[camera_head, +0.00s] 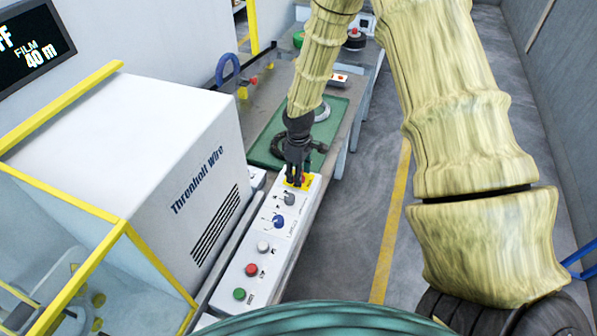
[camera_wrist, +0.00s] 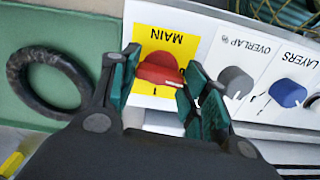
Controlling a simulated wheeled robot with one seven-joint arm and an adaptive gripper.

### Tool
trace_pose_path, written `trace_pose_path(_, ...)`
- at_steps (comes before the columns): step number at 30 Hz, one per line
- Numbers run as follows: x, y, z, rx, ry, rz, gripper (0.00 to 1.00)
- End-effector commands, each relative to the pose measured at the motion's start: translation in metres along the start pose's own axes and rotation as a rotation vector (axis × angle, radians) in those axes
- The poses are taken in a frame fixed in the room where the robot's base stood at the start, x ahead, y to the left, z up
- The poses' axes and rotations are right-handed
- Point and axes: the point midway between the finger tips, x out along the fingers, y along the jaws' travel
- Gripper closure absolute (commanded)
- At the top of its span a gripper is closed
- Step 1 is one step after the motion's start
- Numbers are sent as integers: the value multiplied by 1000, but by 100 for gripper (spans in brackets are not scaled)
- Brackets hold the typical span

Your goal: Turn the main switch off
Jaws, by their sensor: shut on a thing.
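The main switch is a red knob on a yellow plate marked MAIN, at the far end of the white control panel (camera_head: 262,250). In the wrist view the red knob (camera_wrist: 158,69) sits between my two green-padded fingers, and its label reads upside down. My gripper (camera_wrist: 163,78) is shut on the knob, one finger on each side. In the head view my gripper (camera_head: 297,176) comes down onto the yellow plate and hides most of the knob. A small mark like a 1 shows on the plate, and the knob's exact setting is hard to tell.
Beside the switch are a grey OVERLAP knob (camera_wrist: 236,82) and a blue LAYERS knob (camera_wrist: 288,93). White, red (camera_head: 251,269) and green buttons follow nearer. A black ring (camera_wrist: 43,80) lies on the green mat (camera_head: 263,150).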

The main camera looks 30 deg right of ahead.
Motion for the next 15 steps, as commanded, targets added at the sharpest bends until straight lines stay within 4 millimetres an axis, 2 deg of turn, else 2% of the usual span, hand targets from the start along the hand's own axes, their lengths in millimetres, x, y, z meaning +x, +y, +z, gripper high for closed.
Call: trace_pose_path(15, 0, 1, 1, -115, -1, 1, 78)
